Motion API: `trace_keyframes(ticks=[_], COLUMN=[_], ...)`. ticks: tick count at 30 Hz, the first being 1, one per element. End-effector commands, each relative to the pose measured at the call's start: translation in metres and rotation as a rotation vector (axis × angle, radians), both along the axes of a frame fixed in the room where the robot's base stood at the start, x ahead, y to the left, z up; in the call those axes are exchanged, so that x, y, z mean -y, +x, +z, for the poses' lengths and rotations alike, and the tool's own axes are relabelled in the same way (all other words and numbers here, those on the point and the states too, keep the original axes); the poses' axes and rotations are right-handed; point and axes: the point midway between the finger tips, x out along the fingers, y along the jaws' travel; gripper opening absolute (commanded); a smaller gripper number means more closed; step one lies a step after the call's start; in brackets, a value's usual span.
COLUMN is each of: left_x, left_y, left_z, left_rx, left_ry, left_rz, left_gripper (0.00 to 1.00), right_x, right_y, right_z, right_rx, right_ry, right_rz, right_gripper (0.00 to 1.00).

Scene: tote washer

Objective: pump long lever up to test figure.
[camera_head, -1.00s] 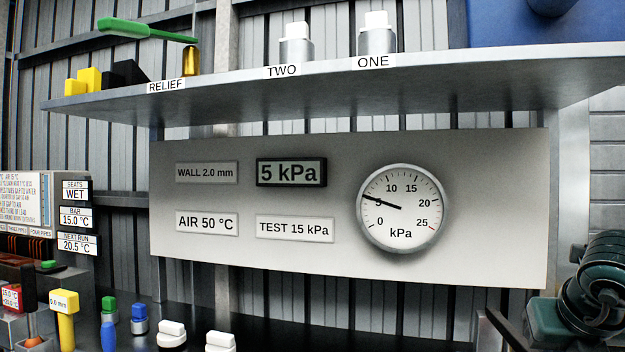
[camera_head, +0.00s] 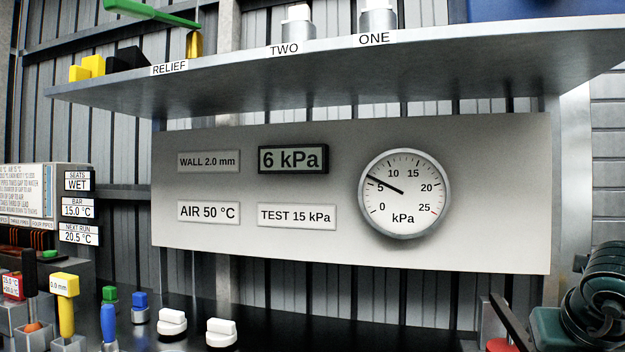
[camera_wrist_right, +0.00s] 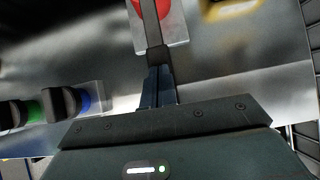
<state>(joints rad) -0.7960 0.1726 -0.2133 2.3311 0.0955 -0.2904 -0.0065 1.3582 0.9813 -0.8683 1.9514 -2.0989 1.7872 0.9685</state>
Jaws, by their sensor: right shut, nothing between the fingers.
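The digital readout (camera_head: 293,159) on the pale panel shows 6 kPa. The round dial (camera_head: 404,193) has its needle slightly past 5. A plate (camera_head: 297,216) reads TEST 15 kPa. In the right wrist view my right gripper (camera_wrist_right: 156,80) is shut and empty, pointing along a dark narrow bar (camera_wrist_right: 149,20) toward a red round part (camera_wrist_right: 165,8). I cannot tell whether this bar is the long lever. In the head view a dark slanted bar (camera_head: 511,325) stands above a red part (camera_head: 500,345) at lower right. My left gripper is out of view.
A shelf (camera_head: 330,68) above the panel (camera_head: 480,190) carries a green-handled part (camera_head: 150,13) by the RELIEF label, and white-topped weights above TWO and ONE. Yellow, blue, green and white items stand at lower left. The dark bench between is mostly clear.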

Motion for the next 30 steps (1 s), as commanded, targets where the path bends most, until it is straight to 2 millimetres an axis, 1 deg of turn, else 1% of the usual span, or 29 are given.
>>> trace_keyframes(ticks=[5,9,14,22,30], left_x=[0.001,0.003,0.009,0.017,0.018], left_y=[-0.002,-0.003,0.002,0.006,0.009], left_z=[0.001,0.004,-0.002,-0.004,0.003], left_rx=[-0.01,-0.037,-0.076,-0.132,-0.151], left_ry=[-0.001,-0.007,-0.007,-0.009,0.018], left_rz=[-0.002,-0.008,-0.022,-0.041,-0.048], left_gripper=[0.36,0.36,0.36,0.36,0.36], right_x=[0.0,0.0,0.0,0.0,0.0], right_y=[0.0,0.0,0.0,0.0,0.0], right_z=[0.004,0.018,0.035,0.062,0.089], right_rx=[-0.002,-0.002,-0.003,-0.003,-0.002], right_ry=[0.0,0.0,0.0,0.0,0.0], right_rz=[-0.001,-0.001,-0.001,-0.001,0.001], right_gripper=[0.0,0.0,0.0,0.0,0.0])
